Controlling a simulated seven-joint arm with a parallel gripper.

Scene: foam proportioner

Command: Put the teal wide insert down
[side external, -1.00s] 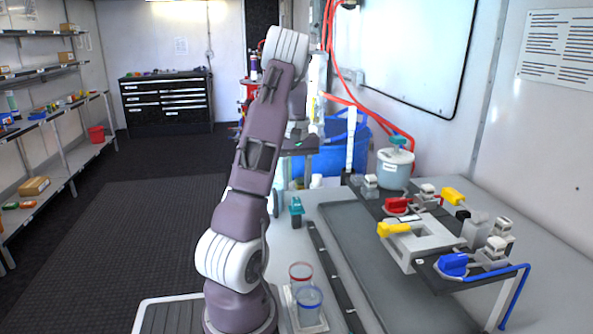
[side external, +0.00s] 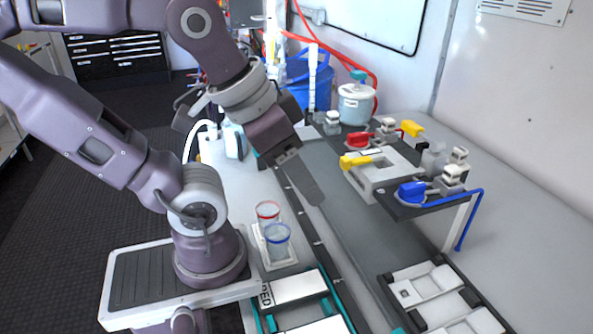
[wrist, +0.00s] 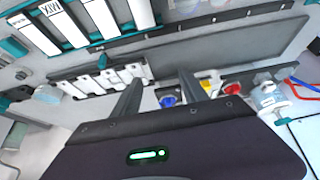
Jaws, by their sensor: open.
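My gripper (side external: 317,198) is open, angled down over the grey bench strip, left of the valve stand. In the wrist view both dark fingers (wrist: 160,77) stand apart with nothing seen between them. I cannot pick out the teal wide insert for certain. A teal piece (wrist: 13,47) shows at the far left of the wrist view, beside the racks. White label blocks in teal-edged racks (side external: 334,286) lie at the bottom of the side view.
The valve stand (side external: 405,206) with red, yellow and blue handles is right of my gripper. Red- and blue-rimmed cups (side external: 277,238) stand left of the strip. A tray of pale blocks (side external: 383,283) lies at lower right. The long grey strip (side external: 345,225) between is clear.

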